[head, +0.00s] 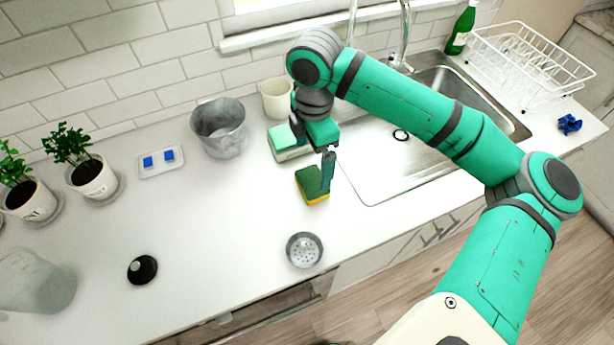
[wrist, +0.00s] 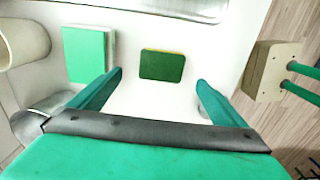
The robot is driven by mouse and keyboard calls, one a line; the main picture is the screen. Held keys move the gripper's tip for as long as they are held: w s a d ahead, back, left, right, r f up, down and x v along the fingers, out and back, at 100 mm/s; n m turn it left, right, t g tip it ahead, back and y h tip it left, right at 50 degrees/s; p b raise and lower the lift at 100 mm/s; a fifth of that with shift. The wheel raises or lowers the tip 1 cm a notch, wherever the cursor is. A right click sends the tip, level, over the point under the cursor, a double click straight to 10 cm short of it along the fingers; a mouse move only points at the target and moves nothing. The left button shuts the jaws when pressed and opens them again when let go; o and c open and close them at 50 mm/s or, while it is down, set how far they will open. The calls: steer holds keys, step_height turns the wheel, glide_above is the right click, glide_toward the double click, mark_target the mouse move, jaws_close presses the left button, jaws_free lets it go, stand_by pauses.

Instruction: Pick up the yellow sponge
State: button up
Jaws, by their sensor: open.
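The yellow sponge (head: 312,186) has a dark green scrubbing top and a yellow lower layer. It lies flat on the white counter, left of the sink. In the wrist view the sponge (wrist: 162,65) shows its green face up with a thin yellow edge, between and beyond my fingertips. My gripper (head: 327,165) is above the counter, close to the sponge, and in the head view one finger overlaps its right side. In the wrist view my gripper (wrist: 160,78) is open, with its two teal fingers wide apart and nothing held.
A light green block on a white base (head: 288,145) sits just behind the sponge, beside my gripper. A cream cup (head: 277,99) and a grey metal pot (head: 220,128) stand behind. A grey strainer cup (head: 304,250) stands in front.

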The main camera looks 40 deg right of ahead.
mark_target(313, 181)
step_height(313, 181, down, 4)
steer(key=shift+r, duration=0.1)
steer(key=shift+s+f, duration=0.2)
steer(key=shift+f, duration=2.45)
steer(key=shift+c, duration=0.3)
steer(key=c, duration=1.1)
steer(key=shift+r, duration=0.1)
steer(key=shift+c, duration=0.2)
steer(key=shift+r, duration=0.5)
steer(key=s+a+r, duration=0.3)
steer(key=s+r, duration=0.9)
steer(key=s, duration=0.1)
steer(key=shift+s, duration=0.3)
